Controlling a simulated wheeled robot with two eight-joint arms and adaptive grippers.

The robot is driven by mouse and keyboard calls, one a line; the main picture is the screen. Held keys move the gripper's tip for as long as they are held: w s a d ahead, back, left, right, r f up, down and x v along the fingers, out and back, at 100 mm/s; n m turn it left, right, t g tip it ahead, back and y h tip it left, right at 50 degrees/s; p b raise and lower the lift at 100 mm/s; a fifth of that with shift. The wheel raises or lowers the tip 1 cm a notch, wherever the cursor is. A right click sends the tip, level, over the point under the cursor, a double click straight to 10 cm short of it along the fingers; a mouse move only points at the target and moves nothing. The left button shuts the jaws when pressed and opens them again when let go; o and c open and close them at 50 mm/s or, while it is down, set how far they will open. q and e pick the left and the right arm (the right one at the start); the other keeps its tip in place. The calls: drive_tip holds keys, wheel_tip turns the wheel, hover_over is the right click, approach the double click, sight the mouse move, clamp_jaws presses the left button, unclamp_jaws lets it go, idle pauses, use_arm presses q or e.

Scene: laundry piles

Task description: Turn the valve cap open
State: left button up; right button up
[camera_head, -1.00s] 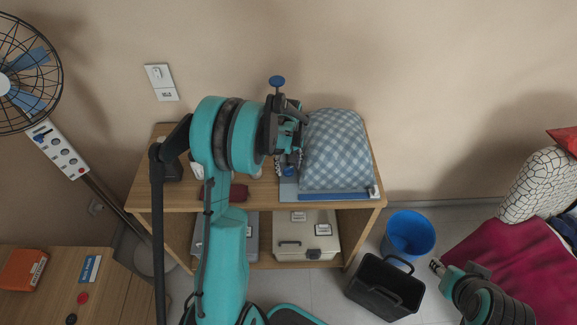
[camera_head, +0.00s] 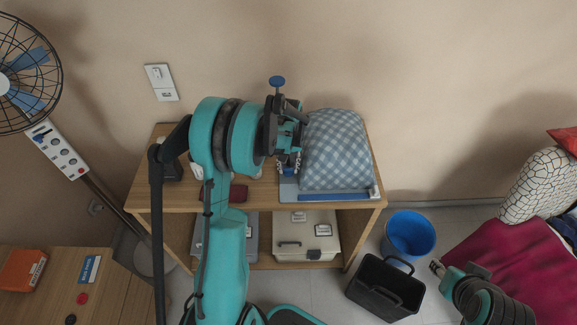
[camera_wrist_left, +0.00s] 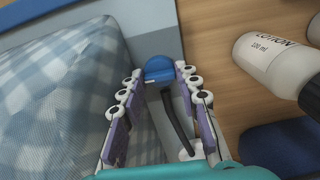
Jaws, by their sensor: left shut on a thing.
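The blue valve cap (camera_wrist_left: 159,69) sits between the fingertips of my left gripper (camera_wrist_left: 159,80) in the left wrist view, beside the plaid bag. The gripper is shut on it. In the head view my left gripper (camera_head: 289,160) points down at the left edge of the plaid blue-and-white bag (camera_head: 336,150), and only a little blue shows under its fingers. A dark curved strip runs below the cap in the wrist view. My right gripper (camera_head: 437,267) is at the lower right, away from the shelf; its finger opening is too small to judge.
The bag rests on a wooden shelf unit (camera_head: 262,196). A white lotion bottle (camera_wrist_left: 270,55) lies close to the right of my left gripper. A blue bin (camera_head: 411,234) and a black caddy (camera_head: 378,289) stand on the floor at right. A fan (camera_head: 22,80) stands at far left.

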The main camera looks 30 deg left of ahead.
sight(289, 171)
use_arm(q)
drive_tip(key=o, duration=1.2)
drive_tip(key=shift+c, duration=0.2)
wheel_tip(289, 171, up, 12)
drive_tip(key=s+d+r+m+t, duration=0.3)
drive_tip(key=s+d+r, duration=0.4)
drive_tip(key=s+d, duration=0.2)
drive_tip(key=s+d+f+m+t, duration=0.2)
drive_tip(key=s+d, duration=0.4)
drive_tip(key=s, duration=0.4)
drive_tip(key=shift+s+d+f+m+t, duration=0.2)
drive_tip(key=shift+m+t, duration=0.4)
drive_tip(key=shift+t, duration=0.5)
